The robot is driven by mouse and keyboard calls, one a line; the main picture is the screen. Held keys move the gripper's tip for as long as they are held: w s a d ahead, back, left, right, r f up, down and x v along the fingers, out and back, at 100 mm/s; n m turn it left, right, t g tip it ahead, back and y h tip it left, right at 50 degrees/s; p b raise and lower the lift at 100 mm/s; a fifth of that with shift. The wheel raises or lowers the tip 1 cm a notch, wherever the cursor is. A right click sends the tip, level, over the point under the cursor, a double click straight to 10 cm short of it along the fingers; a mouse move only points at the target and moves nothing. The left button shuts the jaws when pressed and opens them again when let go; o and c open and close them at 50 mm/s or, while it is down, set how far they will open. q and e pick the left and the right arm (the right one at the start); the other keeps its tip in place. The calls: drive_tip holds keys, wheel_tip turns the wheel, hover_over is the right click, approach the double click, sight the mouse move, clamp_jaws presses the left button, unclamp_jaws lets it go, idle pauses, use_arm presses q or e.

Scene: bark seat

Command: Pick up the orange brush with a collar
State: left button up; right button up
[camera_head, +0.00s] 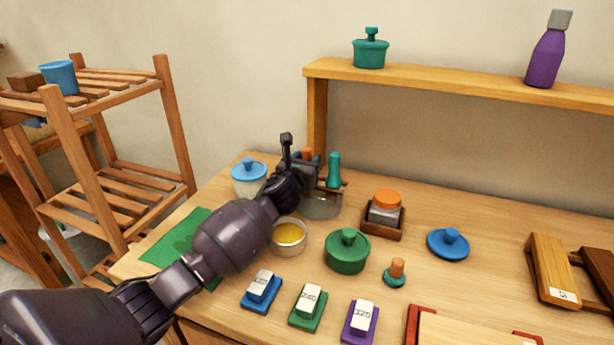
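An orange handle tip (307,153), probably the brush, shows at the back of the table next to a teal handle (334,170). Both stand over a glass jar (320,206) with a wooden rack around them. My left gripper (302,160) is at the orange tip, with one dark finger upright to its left. The gripper hides most of the orange piece, its collar and its lower end. I cannot tell whether the fingers touch it or how far apart they are. My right gripper is not in view.
A blue-lidded jar (249,178), a bowl of yellow stuff (289,238) and a green lidded pot (347,252) stand around my arm. A small orange-and-teal piece (396,272) is in front. A shelf (450,88) spans the back.

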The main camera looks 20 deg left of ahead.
use_arm(q)
drive_tip(key=c, duration=0.7)
